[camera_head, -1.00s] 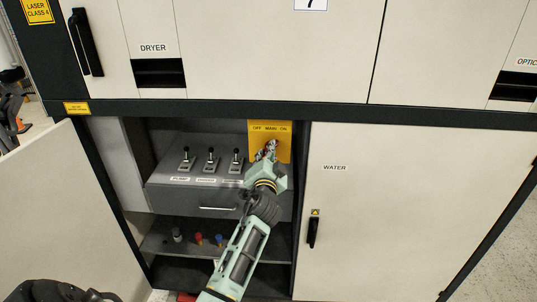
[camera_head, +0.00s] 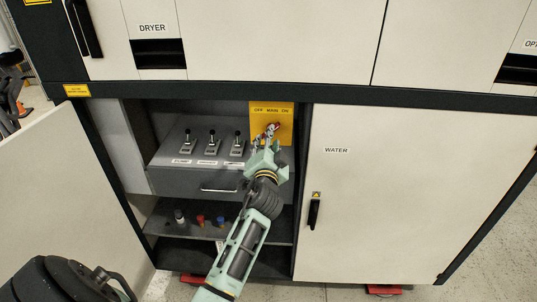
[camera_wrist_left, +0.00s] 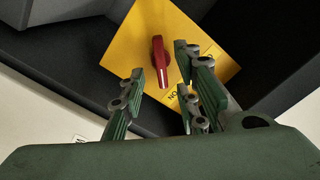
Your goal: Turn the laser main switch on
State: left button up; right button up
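The laser main switch is a red knob (camera_wrist_left: 159,62) with a white line, on a yellow plate (camera_head: 286,111) lettered OFF MAIN ON. In the left wrist view the white line points down, towards the ON lettering. My left gripper (camera_head: 266,138) is in front of the plate, at its lower left in the head view. In the left wrist view its green fingers (camera_wrist_left: 162,88) are spread, one on the left and two on the right, with the knob between and beyond them. I see no contact with the knob. My right gripper is not in view.
Left of the plate is a grey panel (camera_head: 171,180) with several black levers. Below it, a shelf (camera_head: 262,226) holds small red, blue and dark items. The closed WATER door (camera_head: 400,200) is at right; an open door (camera_head: 60,185) stands at left.

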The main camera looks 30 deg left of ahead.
pick_arm(q)
jog(key=v, duration=0.9)
jog(key=shift+w, duration=0.1)
jog(key=d+f+m+g+h+b, duration=0.1)
jog(key=d+f+h, duration=0.15)
jog(key=f, duration=0.85)
jog(key=d+f+m+g+h, duration=0.15)
jog(key=d+f, duration=0.25)
jog(key=f, duration=0.6)
jog(key=s+d+f+g+h, duration=0.25)
jog(key=s+f, duration=0.35)
jog(key=f, duration=0.5)
jog(key=s+d+f+g+h, duration=0.1)
jog(key=s+d+f+g, duration=0.3)
jog(key=f, duration=0.7)
jog(key=s+d+f+n+g+h+b, duration=0.1)
jog(key=s+f+n+g+b, duration=0.1)
jog(key=s+f, duration=1.65)
jog(key=s+f+g, duration=0.1)
jog(key=s+f, duration=0.1)
jog(key=s, duration=0.8)
jog(key=s+a+f+n+g, duration=0.1)
jog(key=s+f+g, duration=0.1)
jog(key=s, duration=0.9)
jog(key=shift+s+a+f+g, duration=0.2)
jog(key=shift+s+g, duration=0.05)
jog(key=shift+g, duration=0.05)
jog(key=shift+h, duration=0.25)
